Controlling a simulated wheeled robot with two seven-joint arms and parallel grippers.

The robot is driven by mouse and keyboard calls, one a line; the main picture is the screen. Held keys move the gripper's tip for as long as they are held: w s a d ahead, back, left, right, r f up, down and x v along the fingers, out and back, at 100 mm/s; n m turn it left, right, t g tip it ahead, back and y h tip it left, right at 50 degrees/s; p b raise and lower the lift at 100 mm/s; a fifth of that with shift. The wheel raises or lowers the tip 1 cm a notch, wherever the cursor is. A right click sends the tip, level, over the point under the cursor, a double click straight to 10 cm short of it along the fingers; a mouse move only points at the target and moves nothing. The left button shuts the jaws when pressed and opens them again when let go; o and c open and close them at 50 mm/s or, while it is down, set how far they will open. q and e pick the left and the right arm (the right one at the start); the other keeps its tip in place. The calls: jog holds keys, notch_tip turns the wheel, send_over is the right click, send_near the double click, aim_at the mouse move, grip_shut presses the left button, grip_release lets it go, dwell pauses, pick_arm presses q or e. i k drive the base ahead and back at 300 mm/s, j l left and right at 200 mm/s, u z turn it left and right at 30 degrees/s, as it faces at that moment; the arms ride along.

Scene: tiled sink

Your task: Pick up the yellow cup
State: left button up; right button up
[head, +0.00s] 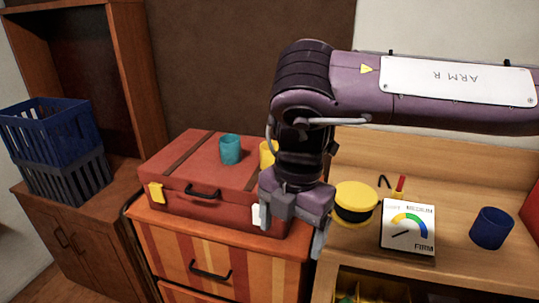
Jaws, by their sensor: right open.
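The yellow cup (267,153) stands on the red suitcase (180,168), to the right of a teal cup (230,149). Only its left part shows; my right arm hides the rest. My right gripper (290,214) hangs at the suitcase's right front, in front of the yellow cup in the picture. It is open, and I see nothing held in it. Its depth relative to the cup is hard to judge. My left gripper is out of view.
The suitcase lies on a striped drawer cabinet (205,257). On the wooden desk at right are a yellow-and-black round object (355,201), a dial gauge (408,227) and a blue cup (491,228). Blue (45,128) and grey (70,175) crates are stacked at left.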

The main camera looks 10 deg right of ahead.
aim_at(267, 159)
jog(key=i, duration=1.2)
